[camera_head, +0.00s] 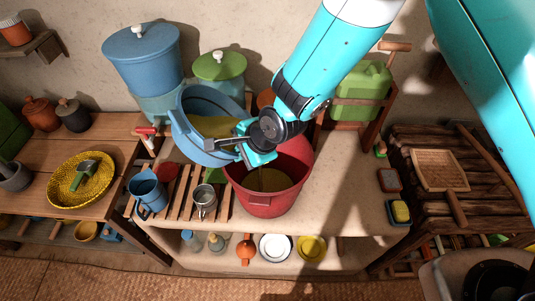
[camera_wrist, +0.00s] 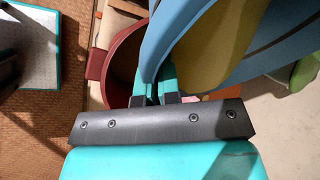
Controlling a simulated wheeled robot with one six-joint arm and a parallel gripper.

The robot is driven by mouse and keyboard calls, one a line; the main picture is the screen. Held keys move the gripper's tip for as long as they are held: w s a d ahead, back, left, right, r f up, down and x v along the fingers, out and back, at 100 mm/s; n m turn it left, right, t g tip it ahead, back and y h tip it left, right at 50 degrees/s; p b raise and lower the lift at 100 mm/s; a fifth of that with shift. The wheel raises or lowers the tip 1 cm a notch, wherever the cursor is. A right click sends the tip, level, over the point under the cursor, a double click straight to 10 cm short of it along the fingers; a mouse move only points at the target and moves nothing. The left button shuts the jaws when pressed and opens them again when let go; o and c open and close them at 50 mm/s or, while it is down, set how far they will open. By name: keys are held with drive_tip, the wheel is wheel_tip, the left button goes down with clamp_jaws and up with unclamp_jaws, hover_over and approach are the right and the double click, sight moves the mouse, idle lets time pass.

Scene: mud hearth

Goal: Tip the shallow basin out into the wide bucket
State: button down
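The shallow basin is blue (camera_head: 180,143), tilted toward the bucket, with a yellow-brown content (camera_head: 215,127) inside. My gripper (camera_head: 243,145) is shut on the basin's right rim. The wrist view shows the fingers (camera_wrist: 155,88) pinching the blue wall (camera_wrist: 190,20), with the yellow content (camera_wrist: 210,42) beyond it. The wide bucket is dark red (camera_head: 268,202) and stands upright on the counter just right of the basin, partly under my gripper. Some yellow-brown content (camera_head: 272,181) lies in it. My gripper hides part of the bucket's mouth, and I cannot clearly see a stream.
A large blue lidded container (camera_head: 143,60) and a green one (camera_head: 220,68) stand behind. A green jerrycan (camera_head: 361,92) is at back right. A blue jug (camera_head: 148,193) and a metal mug (camera_head: 204,201) stand at front left.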

drive_tip(key=shift+w+d+f+m+y+b, duration=0.15)
drive_tip(key=shift+d+f+y+b, duration=0.15)
drive_tip(key=shift+y+b, duration=0.65)
drive_tip(key=shift+d+f+m+y+b, duration=0.2)
drive_tip(key=shift+f+y+b, duration=0.15)
drive_tip(key=shift+b, duration=1.15)
drive_tip(key=shift+w+d+f+m+g+y+b, duration=0.15)
drive_tip(key=shift+d+f+y+b, duration=0.3)
drive_tip(key=shift+b, duration=1.1)
drive_tip(key=shift+s+d+f+g+y+b, duration=0.1)
drive_tip(key=shift+f+y+b, duration=0.35)
drive_tip(key=shift+b, duration=1.15)
drive_tip(key=shift+w+d+f+m+g+y+b, duration=0.15)
drive_tip(key=shift+y+b, duration=0.55)
drive_tip(key=shift+b, duration=0.85)
